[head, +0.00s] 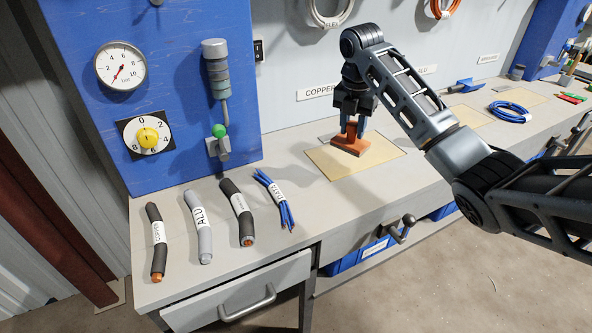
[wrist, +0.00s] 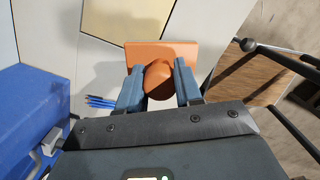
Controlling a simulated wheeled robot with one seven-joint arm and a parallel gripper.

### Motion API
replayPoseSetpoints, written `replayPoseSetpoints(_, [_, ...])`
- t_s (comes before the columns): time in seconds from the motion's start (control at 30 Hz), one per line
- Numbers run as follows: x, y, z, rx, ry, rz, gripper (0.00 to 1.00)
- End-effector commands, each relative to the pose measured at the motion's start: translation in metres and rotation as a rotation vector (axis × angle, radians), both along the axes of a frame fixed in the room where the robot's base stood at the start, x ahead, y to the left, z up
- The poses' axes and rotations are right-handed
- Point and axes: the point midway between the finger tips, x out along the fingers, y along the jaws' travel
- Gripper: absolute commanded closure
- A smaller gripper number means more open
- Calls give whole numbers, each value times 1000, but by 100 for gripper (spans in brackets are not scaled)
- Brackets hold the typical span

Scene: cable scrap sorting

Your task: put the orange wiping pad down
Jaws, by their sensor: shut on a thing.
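The orange wiping pad (head: 348,146) is a flat block with a raised knob-like handle. My gripper (head: 352,126) points down and is shut on the pad's handle. In the wrist view the two blue-grey fingers of my gripper (wrist: 159,85) pinch the rounded handle, and the orange pad (wrist: 190,50) shows beyond them. I cannot tell whether the pad's underside touches the bench.
Labelled cable pieces, copper (head: 156,242), alu (head: 204,228), a dark one (head: 237,212) and a blue bundle (head: 276,200), lie at the left of the bench. A blue panel (head: 170,80) with gauges stands behind them. A blue coil (head: 510,111) lies further right.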

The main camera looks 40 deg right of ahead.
Motion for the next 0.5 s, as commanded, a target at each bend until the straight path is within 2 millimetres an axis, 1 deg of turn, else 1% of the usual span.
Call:
replayPoseSetpoints(0.17, [17,23,-15,1,3,5,100])
replayPoseSetpoints(0.4, [49,62,-46,2,4,5,100])
replayPoseSetpoints(0.5, [60,76,-56,0,3,4,100])
